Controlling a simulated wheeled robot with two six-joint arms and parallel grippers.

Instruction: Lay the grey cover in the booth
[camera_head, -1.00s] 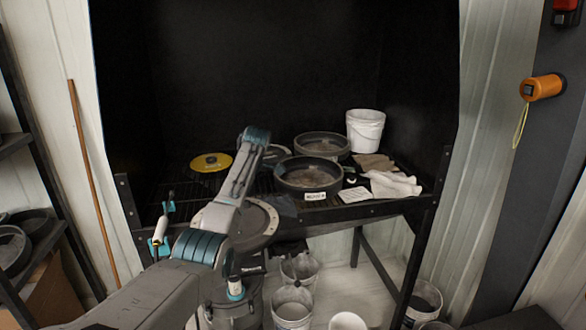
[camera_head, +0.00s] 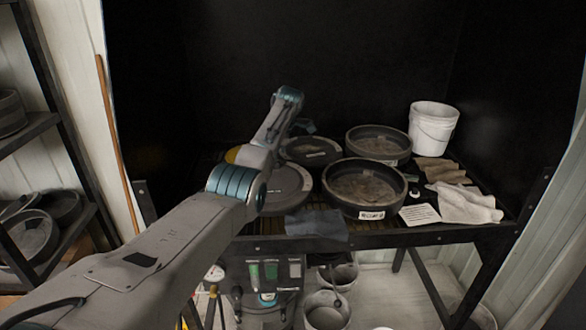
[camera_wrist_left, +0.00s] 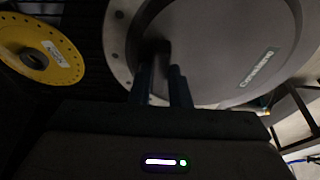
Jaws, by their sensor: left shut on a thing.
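The grey cover (camera_head: 287,190) is a broad round disc over the front left of the booth's dark slatted bench (camera_head: 390,235), left of a black pan. My left arm crosses part of it. In the left wrist view the cover (camera_wrist_left: 225,55) shows its flat grey face, a green label and a paler holed rim. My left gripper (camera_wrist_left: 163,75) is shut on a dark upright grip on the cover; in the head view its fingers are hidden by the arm. I cannot tell whether the cover touches the bench. My right gripper is not in view.
Two black pans (camera_head: 364,188) (camera_head: 379,145) stand right of the cover, a darker disc (camera_head: 310,151) behind it. A yellow disc (camera_wrist_left: 42,50) lies close beside it. A blue-grey cloth (camera_head: 317,225) hangs at the front edge. A white bucket (camera_head: 433,128) and rags (camera_head: 468,205) are at right.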

